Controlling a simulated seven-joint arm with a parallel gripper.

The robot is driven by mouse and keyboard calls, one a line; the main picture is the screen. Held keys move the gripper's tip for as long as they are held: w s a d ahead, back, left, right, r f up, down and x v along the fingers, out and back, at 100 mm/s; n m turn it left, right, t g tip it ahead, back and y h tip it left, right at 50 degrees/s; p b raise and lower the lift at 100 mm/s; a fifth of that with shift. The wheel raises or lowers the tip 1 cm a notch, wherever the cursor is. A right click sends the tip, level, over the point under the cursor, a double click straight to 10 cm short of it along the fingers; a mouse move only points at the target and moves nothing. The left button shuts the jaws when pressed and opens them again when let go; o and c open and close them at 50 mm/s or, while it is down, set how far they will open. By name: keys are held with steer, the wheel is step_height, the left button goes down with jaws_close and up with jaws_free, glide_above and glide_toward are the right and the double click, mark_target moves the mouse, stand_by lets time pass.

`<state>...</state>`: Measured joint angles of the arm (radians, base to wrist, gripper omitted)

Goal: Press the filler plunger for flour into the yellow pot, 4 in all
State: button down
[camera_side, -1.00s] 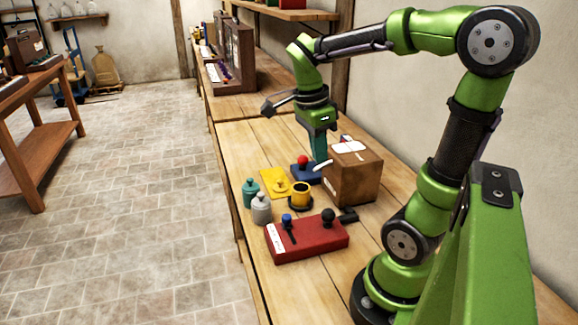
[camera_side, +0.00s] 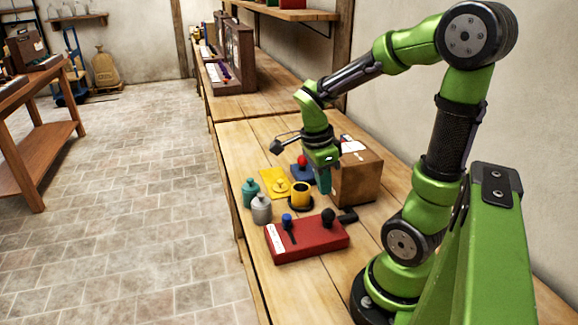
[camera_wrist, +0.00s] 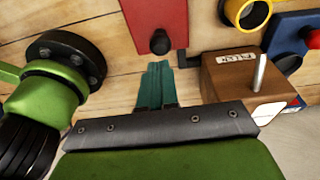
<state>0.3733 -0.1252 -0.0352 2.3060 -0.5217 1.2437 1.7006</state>
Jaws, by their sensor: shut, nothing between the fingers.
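The yellow pot (camera_side: 300,194) stands upright on a dark round base mid-bench; part of it shows in the wrist view (camera_wrist: 247,10). A brown box (camera_side: 360,180) stands to its right, with a pale label on top. In the wrist view the brown box (camera_wrist: 225,85) shows a lettered tag, too small to read surely, and a slim metal rod (camera_wrist: 259,72). I cannot tell which part is the filler plunger. My gripper (camera_side: 324,187) has its teal fingers together and empty, between pot and box in the side view; they also show in the wrist view (camera_wrist: 157,68).
A red box (camera_side: 305,240) with a blue lever and black knob lies in front. A blue block (camera_side: 304,173) with a red ball is behind the pot. A yellow plate (camera_side: 272,180), teal bottle (camera_side: 250,191) and grey bottle (camera_side: 261,208) stand left.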

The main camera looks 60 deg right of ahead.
mark_target(327, 211)
steer(key=shift+s+d+f, duration=0.15)
steer(key=shift+s+f, duration=0.05)
steer(key=shift+f, duration=1.15)
steer(key=shift+s+d+f, duration=0.1)
steer(key=shift+s+f, duration=0.1)
steer(key=shift+f, duration=1.15)
steer(key=shift+f, duration=1.05)
step_height(327, 211, up, 14)
steer(key=w+a, duration=0.1)
steer(key=w, duration=0.1)
steer(key=shift+w+a+r, duration=0.15)
